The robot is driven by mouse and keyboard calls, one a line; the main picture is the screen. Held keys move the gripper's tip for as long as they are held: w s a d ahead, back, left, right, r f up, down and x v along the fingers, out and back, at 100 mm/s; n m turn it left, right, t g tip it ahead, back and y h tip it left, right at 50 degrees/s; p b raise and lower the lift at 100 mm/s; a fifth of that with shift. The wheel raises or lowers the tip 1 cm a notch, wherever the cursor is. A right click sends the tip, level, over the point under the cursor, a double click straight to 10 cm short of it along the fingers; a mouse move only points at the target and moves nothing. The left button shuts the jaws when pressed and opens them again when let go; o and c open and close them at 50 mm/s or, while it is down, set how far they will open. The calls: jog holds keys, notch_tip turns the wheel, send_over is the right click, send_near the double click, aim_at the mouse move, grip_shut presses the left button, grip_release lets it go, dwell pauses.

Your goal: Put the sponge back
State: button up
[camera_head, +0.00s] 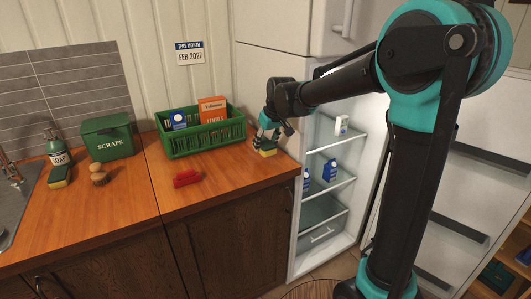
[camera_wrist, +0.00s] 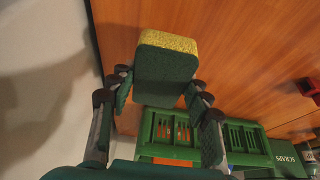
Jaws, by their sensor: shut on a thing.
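A sponge (camera_head: 268,153), yellow on one side and dark green on the other, is at the right end of the wooden counter, just right of the green crate. It also shows large in the wrist view (camera_wrist: 165,62). My gripper (camera_head: 266,138) points down from above, shut on this sponge with a finger at each side. I cannot tell whether the sponge touches the counter. A second green and yellow sponge (camera_head: 59,178) lies by the sink at the far left, in front of the soap bottle (camera_head: 58,148).
The green crate (camera_head: 203,143) holds a blue carton (camera_head: 179,119) and an orange box (camera_head: 212,110). A scraps bin (camera_head: 107,140), a wooden brush (camera_head: 98,175) and a red object (camera_head: 187,179) stand left. The fridge (camera_head: 326,160) is open at right. The counter front is mostly clear.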

jog(key=shift+f, duration=1.85)
jog(key=shift+f, duration=0.1)
jog(key=o, duration=0.9)
jog(key=v, duration=1.2)
jog(key=s+d+f+m+h, duration=0.1)
jog(key=s+d+f+m, duration=0.1)
jog(key=s+d+f, duration=0.5)
jog(key=s+d+f+m, duration=0.2)
jog(key=s+d+f, duration=0.6)
jog(key=s+d+f+m+h, duration=0.1)
jog(key=s+d+f+m, duration=0.1)
jog(key=s+d+f, duration=0.5)
jog(key=shift+s+d+f+m+h, duration=0.3)
jog(key=shift+s+d+f+m, duration=0.1)
jog(key=shift+s, duration=0.15)
